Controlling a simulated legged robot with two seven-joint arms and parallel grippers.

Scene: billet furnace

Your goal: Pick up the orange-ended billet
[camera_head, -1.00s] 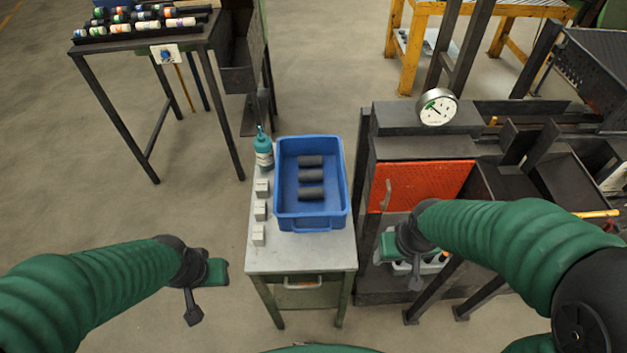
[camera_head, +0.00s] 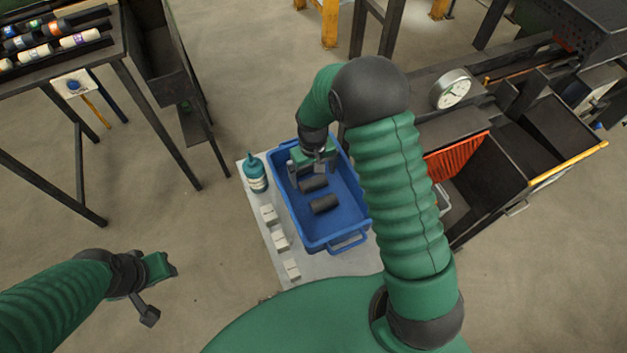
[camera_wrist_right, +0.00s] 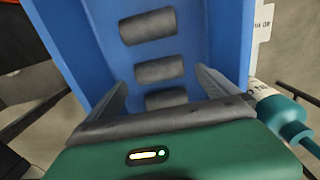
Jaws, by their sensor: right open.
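My right gripper (camera_head: 312,170) is over the far part of the blue bin (camera_head: 324,246), open with nothing in it. In the right wrist view its two fingers (camera_wrist_right: 158,90) spread on either side of the nearest dark billet (camera_wrist_right: 166,98); whether they touch it I cannot tell. Two more dark billets (camera_wrist_right: 158,69) lie beyond; the bin's billets show no coloured ends. A billet with an orange end (camera_head: 52,28) lies on the rack at the upper left, among billets with other end colours. My left gripper (camera_head: 158,290) hangs over the floor at the lower left, away from everything.
The bin stands on a grey bench (camera_head: 256,222) with a teal bottle (camera_head: 256,174) and several pale blocks (camera_head: 280,238) along its left side. A furnace with an orange panel (camera_head: 458,158) and a gauge (camera_head: 452,89) stands to the right. Floor is clear between rack and bench.

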